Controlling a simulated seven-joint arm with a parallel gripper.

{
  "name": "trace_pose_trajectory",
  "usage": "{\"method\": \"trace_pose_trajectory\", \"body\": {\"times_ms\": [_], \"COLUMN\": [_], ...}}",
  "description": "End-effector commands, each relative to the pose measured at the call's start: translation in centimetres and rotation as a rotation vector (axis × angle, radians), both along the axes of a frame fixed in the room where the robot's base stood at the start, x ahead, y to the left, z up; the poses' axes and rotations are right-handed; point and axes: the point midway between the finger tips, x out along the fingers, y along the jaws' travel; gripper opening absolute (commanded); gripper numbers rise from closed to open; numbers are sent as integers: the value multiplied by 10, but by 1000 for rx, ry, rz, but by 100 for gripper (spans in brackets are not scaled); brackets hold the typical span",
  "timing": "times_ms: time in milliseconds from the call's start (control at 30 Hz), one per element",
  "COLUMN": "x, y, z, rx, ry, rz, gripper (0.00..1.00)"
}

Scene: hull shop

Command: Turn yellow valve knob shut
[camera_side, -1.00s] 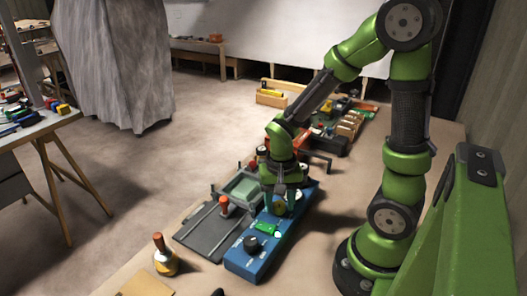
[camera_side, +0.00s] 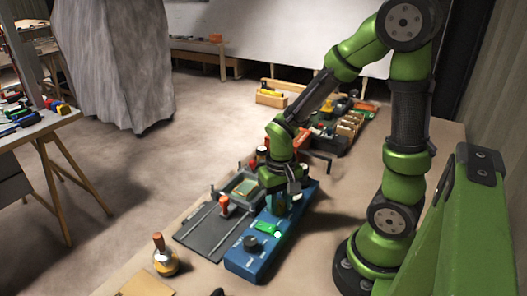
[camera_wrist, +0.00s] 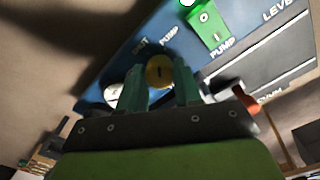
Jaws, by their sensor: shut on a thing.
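The yellow valve knob (camera_wrist: 159,71) sits on the blue panel (camera_side: 250,263) and shows between my fingers in the wrist view. It is round, with a dark mark on its face. My gripper (camera_wrist: 160,85) is shut on the knob, with a green finger on each side of it. In the side view my gripper (camera_side: 280,208) points down over the middle of the panel and hides the knob. The blue panel also shows in the wrist view (camera_wrist: 133,45).
A green switch (camera_side: 264,227) and a dark knob (camera_side: 251,243) are on the panel's near half, beside a lit lamp (camera_side: 278,234). A grey board with an orange-topped handle (camera_side: 224,203) lies left of it. A bottle (camera_side: 164,261) stands at the table's left edge.

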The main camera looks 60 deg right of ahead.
Motion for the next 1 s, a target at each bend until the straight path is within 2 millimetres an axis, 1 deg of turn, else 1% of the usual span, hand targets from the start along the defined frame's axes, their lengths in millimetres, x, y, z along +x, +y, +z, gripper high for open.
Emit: {"method": "trace_pose_trajectory", "body": {"times_ms": [300, 600, 800, 1000], "x": [0, 0, 0, 0], "y": [0, 0, 0, 0], "z": [1, 1, 1, 1], "rx": [0, 0, -1, -1], "ry": [-1, -1, -2, -2], "rz": [296, 535, 639, 696], "gripper": [3, 3, 3, 3]}}
